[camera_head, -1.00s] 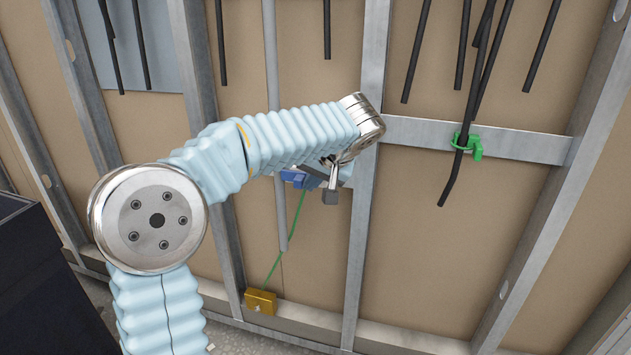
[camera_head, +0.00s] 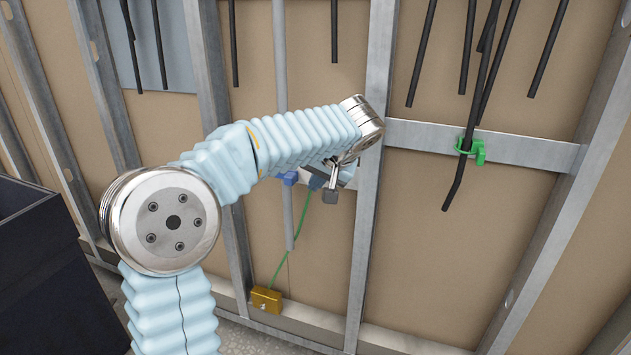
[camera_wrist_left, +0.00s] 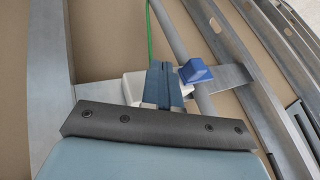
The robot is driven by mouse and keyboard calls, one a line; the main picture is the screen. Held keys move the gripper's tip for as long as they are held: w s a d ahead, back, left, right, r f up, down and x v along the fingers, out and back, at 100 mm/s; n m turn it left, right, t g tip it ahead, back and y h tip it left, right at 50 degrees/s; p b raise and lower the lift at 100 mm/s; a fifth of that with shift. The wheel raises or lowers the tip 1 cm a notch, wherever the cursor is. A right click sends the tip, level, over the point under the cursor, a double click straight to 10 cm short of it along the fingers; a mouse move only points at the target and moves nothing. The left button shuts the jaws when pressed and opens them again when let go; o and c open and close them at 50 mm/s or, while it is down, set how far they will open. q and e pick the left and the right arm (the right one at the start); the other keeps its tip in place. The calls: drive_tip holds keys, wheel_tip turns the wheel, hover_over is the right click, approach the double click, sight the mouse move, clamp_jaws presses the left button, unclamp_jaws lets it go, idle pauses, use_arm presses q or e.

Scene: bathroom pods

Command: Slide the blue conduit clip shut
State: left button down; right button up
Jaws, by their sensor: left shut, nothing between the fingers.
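The blue clip (camera_head: 289,178) sits at the grey vertical conduit (camera_head: 279,80), on the cross rail. In the left wrist view its blue block (camera_wrist_left: 195,71) lies over the conduit, just right of my fingers. A white block (camera_wrist_left: 132,88) shows partly behind the fingers. My left gripper (camera_head: 316,182) is at the clip's right side in the head view. Its dark blue fingers (camera_wrist_left: 163,85) are shut with nothing between them. I cannot tell whether they touch the blue block. My right gripper is not in view.
A green cord (camera_head: 292,240) runs down to a yellow box (camera_head: 266,300) on the bottom rail. A green clip (camera_head: 472,150) holds a black cable at right. Metal studs (camera_head: 372,150) stand either side. A dark bin (camera_head: 40,250) stands at left.

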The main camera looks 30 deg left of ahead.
use_arm(q)
drive_tip(key=v, duration=1)
drive_tip(key=shift+d+p, duration=0.2)
drive_tip(key=shift+p, duration=0.1)
drive_tip(key=shift+w, duration=0.15)
drive_tip(key=w+d+f+m+h, duration=0.2)
drive_tip(key=d+f, duration=0.1)
drive_tip(key=f, duration=0.5)
drive_tip(key=w+d+f+m+h, duration=0.1)
drive_tip(key=w+d+f+m, duration=0.2)
drive_tip(key=f, duration=0.6)
drive_tip(key=s+d+f+g+h, duration=0.1)
drive_tip(key=d+f+h, duration=0.15)
drive_tip(key=f, duration=0.45)
drive_tip(key=s+d+f+m+h, duration=0.1)
drive_tip(key=d+f, duration=0.3)
drive_tip(key=f, duration=0.2)
drive_tip(key=s+d+f+g+h, duration=0.1)
drive_tip(key=s+d+f, duration=0.15)
drive_tip(key=f, duration=0.45)
drive_tip(key=s+d+f+n+h, duration=0.1)
drive_tip(key=s+d+f, duration=0.1)
drive_tip(key=s+f, duration=0.7)
drive_tip(key=s+d+f+n+h, duration=0.2)
drive_tip(key=s+d+f, duration=0.1)
drive_tip(key=s+f, duration=0.7)
drive_tip(key=shift+s+d+f+n+g, duration=0.25)
drive_tip(key=shift+s+f+n+g, duration=0.05)
drive_tip(key=shift+f, duration=0.1)
